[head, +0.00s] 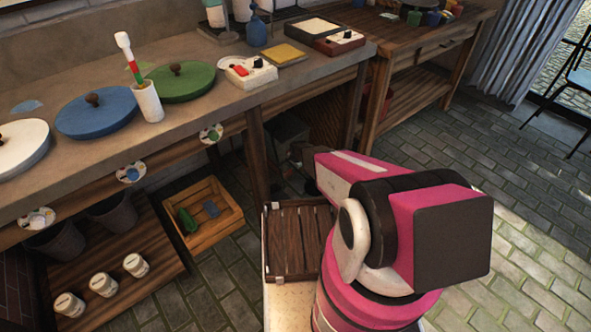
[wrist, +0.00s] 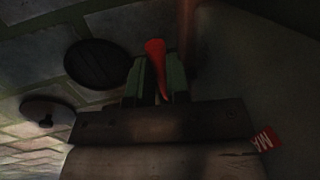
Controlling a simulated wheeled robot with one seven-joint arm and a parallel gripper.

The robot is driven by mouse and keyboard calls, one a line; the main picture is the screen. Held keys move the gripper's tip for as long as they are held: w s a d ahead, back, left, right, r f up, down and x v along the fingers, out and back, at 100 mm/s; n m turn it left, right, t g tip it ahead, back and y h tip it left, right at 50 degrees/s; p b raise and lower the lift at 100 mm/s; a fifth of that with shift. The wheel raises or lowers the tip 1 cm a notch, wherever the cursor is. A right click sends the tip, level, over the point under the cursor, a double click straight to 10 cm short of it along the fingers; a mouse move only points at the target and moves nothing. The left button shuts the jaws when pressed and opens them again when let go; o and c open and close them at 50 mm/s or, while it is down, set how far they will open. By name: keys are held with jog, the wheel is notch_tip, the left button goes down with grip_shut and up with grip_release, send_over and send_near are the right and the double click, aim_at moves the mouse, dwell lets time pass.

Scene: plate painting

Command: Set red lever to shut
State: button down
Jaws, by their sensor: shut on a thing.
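The red lever (wrist: 157,68) shows in the wrist view as a slim red handle, wider at its top end. My gripper (wrist: 159,82) has its two dark green fingers on either side of the lever and is shut on it. The lever's lower end and its mount are hidden between the fingers and behind the gripper body. In the head view my arm reaches toward the shaded space under the workbench, and I cannot make out the lever there. The wrist view is dark, so the lever's exact setting cannot be told.
In the wrist view a dark disc (wrist: 98,63), a knobbed round piece (wrist: 47,113) and a red tag with white letters (wrist: 265,139) are near. The workbench (head: 215,103) overhangs a wooden crate (head: 203,232). A dark slatted tray (head: 298,243) is beside my arm.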

jog(key=shift+w+a+m, duration=0.2)
jog(key=shift+m, duration=0.2)
jog(key=c, duration=1.1)
grip_release()
notch_tip(320, 180, up, 11)
jog(key=s+d, duration=0.1)
jog(key=shift+s+f, duration=0.15)
jog(key=shift+s, duration=0.2)
jog(key=shift+d, duration=0.1)
